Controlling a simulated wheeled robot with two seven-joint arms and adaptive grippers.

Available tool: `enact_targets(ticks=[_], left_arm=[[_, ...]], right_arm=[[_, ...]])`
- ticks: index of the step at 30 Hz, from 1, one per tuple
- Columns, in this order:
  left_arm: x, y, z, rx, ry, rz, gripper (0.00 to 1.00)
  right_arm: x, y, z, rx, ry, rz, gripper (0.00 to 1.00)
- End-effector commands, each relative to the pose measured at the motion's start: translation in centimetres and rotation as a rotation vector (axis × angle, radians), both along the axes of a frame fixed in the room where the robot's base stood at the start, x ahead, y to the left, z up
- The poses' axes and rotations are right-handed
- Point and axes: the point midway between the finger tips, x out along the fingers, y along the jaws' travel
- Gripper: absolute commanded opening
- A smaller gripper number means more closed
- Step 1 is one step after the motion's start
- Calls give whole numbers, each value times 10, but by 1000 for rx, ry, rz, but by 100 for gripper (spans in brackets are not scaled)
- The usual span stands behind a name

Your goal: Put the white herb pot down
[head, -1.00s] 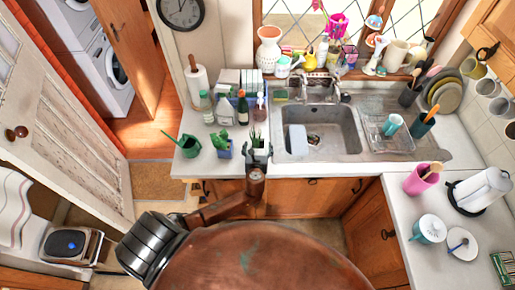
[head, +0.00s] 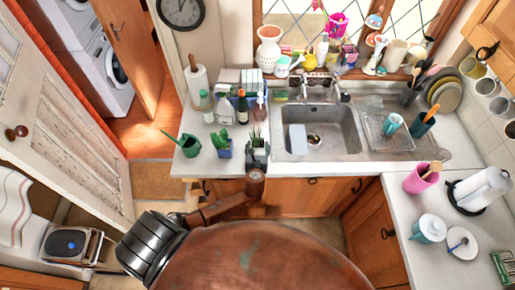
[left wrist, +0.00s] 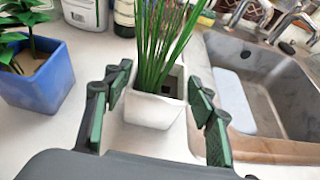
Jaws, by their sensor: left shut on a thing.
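The white herb pot (left wrist: 152,110) with tall thin green leaves stands upright between the fingers of my left gripper (left wrist: 160,108) in the left wrist view. The gripper is shut on it. In the head view my left gripper (head: 257,152) is at the front edge of the counter, left of the sink, with the green leaves showing just beyond it. The pot's base is at or very near the counter top; I cannot tell if it touches. My right gripper is not in view.
A blue pot with a plant (left wrist: 38,75) stands just left of the white pot. A green watering can (head: 188,146) is further left. Bottles (head: 243,107) stand behind. The sink (head: 322,130) lies to the right. Bare counter (left wrist: 90,135) shows between the pots.

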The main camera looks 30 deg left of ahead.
Motion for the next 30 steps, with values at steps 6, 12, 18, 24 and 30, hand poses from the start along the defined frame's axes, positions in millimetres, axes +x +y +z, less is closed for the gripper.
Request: enact_targets(ticks=[6,12,18,24,30], left_arm=[[0,0,0,1,-1,1,2],[1,0,2,1,-3,0,0],[1,0,4,1,-4,-1,0],[2,0,25,0,-8,-2,0],[-26,12,66,1,-5,-1,0]], right_arm=[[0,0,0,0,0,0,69],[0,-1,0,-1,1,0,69],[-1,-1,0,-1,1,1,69],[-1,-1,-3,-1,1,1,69],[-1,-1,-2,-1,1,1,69]])
